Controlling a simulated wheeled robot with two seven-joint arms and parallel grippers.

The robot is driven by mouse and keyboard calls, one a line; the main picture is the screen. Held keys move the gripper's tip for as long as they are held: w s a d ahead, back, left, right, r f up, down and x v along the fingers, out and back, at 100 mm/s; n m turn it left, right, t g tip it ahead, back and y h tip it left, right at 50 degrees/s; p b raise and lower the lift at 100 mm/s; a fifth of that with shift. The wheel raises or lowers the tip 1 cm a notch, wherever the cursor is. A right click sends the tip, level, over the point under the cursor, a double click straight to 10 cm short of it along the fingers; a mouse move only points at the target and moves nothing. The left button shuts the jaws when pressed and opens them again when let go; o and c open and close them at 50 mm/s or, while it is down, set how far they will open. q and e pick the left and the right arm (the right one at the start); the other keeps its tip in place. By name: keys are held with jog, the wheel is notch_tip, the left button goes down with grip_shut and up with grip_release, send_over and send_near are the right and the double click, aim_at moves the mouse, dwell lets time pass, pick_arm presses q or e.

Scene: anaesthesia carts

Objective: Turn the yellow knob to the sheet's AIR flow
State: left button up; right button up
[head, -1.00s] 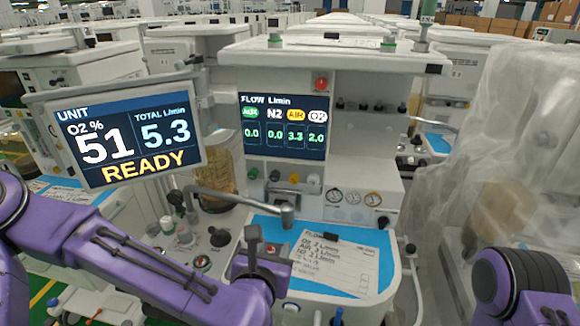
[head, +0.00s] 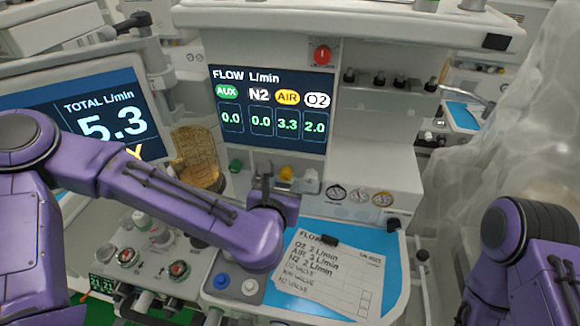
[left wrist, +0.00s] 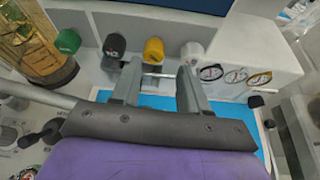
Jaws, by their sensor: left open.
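The yellow knob (head: 286,173) is on the machine's front panel under the flow display (head: 271,108), which reads AIR 3.3, O2 2.0, N2 0.0 and AUX 0.0. In the left wrist view the yellow knob (left wrist: 153,50) shows just beyond my open left gripper (left wrist: 157,72), between the lines of its two fingers and apart from them. In the head view my left gripper (head: 268,183) is just left of and below the knob. The handwritten sheet (head: 322,272) lists O2, AIR and N2 flows; its AIR figure is too blurred to be sure. My right gripper is out of frame.
A green knob (left wrist: 68,41) and a black knob (left wrist: 114,45) sit left of the yellow one, a white knob (left wrist: 192,53) close on its right. Small gauges (head: 359,196) are further right. The sheet lies on a blue worktop (head: 388,250). Plastic sheeting (head: 500,130) hangs at right.

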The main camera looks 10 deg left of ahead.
aim_at(285, 175)
pick_arm(q)
jog(key=x, duration=0.2)
jog(key=p+x, duration=0.1)
jog(key=x, duration=0.1)
jog(key=a+p+x, duration=0.1)
jog(key=x, duration=0.2)
jog(key=shift+a, duration=0.1)
jog(key=shift+w+f, duration=0.2)
jog(key=shift+w, duration=0.15)
jog(key=shift+s+r, duration=0.1)
jog(key=shift+s, duration=0.15)
jog(key=c, duration=0.7)
jog(key=shift+o, duration=0.2)
jog(key=o, duration=0.7)
jog(key=shift+c, duration=0.2)
jog(key=shift+w, duration=0.15)
